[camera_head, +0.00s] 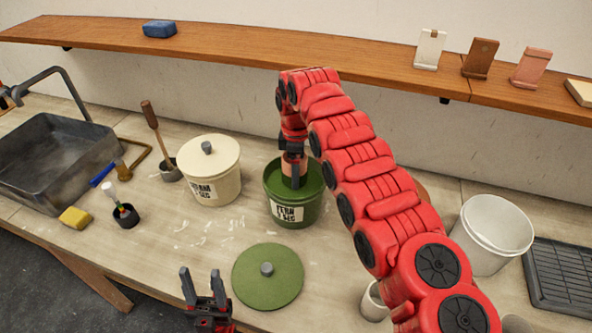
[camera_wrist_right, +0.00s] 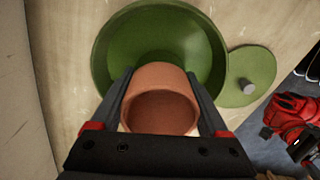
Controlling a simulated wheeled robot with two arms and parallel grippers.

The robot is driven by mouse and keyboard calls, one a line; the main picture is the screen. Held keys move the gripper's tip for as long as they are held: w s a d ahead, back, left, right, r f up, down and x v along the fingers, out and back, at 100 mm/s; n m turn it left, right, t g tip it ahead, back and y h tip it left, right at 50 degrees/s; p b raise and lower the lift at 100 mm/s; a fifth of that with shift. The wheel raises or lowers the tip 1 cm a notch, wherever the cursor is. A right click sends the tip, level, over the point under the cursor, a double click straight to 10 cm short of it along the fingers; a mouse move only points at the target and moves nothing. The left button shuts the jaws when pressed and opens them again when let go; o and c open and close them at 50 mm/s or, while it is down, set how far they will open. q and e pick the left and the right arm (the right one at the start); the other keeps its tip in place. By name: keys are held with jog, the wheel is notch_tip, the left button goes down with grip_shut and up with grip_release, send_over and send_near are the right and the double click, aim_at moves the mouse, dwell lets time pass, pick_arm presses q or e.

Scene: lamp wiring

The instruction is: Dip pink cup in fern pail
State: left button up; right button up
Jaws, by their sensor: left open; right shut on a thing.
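The pink cup (camera_wrist_right: 160,78) is held between the fingers of my right gripper (camera_wrist_right: 158,90), its open mouth facing the wrist camera. In the head view the cup (camera_head: 293,161) is over the mouth of the fern pail (camera_head: 271,208), a green pail with a white "FERN" label. The pail also shows in the right wrist view (camera_wrist_right: 212,50), with green inside. I cannot tell whether the cup touches the green contents. The green lid (camera_head: 268,285) with a grey knob lies flat in front of the pail. My left gripper (camera_head: 205,285) is open and empty, left of the lid.
A lidded cream pail (camera_head: 211,180) stands left of the fern pail. A sink (camera_head: 50,155), yellow sponge (camera_head: 75,218) and brush pot (camera_head: 126,216) are further left. A white bucket (camera_head: 492,235) and dark rack (camera_head: 562,275) are right. A shelf (camera_head: 240,48) runs behind.

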jog(key=shift+r, duration=0.1)
dwell(0.4)
jog(key=shift+r+p, duration=1.45)
jog(key=shift+r, duration=1.1)
jog(key=shift+f, duration=0.1)
jog(key=shift+f, duration=0.1)
